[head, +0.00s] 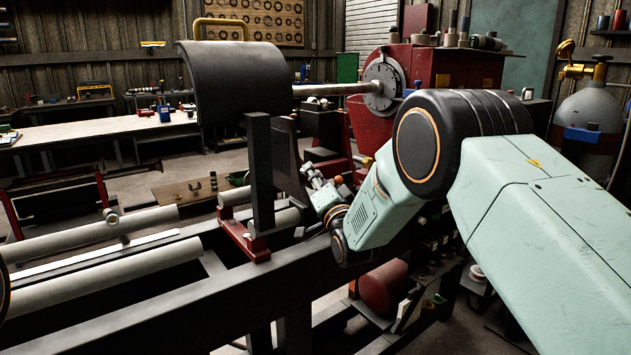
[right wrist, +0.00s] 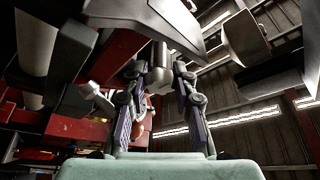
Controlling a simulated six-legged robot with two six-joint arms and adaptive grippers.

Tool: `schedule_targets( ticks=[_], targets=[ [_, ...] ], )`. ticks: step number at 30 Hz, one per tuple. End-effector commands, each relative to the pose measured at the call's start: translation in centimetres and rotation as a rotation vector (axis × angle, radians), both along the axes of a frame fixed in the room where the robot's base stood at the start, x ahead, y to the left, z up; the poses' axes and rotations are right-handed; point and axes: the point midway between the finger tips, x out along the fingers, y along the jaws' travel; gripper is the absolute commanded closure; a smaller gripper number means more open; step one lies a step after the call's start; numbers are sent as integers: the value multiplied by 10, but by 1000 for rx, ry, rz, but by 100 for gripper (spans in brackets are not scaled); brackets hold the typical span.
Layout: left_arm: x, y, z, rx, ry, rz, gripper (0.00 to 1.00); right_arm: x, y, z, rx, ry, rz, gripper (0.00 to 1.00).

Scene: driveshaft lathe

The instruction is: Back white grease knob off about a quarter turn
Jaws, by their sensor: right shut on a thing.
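In the right wrist view, the two fingers of my right gripper (right wrist: 159,78) stand on either side of a pale, rounded knob (right wrist: 160,70), which I take for the white grease knob. The gripper is shut on it. In the head view my right gripper (head: 314,180) reaches in beside the dark machine frame, below the big curved black guard. The knob cannot be made out there; the gripper and the frame parts hide it. My left gripper is not in view.
The curved black guard (head: 235,80) stands on a dark upright post (head: 260,170) close left of my right gripper. Long grey rollers (head: 105,265) lie at lower left. The red lathe headstock (head: 440,72) with its chuck stands behind. An orange ball (head: 338,180) sits close by the gripper.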

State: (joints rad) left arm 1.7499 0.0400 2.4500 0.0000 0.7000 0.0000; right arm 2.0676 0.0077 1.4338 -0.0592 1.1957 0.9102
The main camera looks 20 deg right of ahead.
Motion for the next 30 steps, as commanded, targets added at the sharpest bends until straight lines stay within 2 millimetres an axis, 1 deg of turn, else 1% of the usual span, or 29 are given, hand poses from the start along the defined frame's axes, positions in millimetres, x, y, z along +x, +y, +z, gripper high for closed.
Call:
schedule_targets(
  ticks=[9,23,24,30],
  targets=[
    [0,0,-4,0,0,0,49,0,-1,0,-84,-32,-2,100],
    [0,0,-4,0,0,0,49,0,-1,2,-93,-37,-2,100],
    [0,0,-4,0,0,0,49,0,-1,2,-93,-37,-2,71],
    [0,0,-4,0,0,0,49,0,-1,1,-93,-36,-1,54]
  ],
)
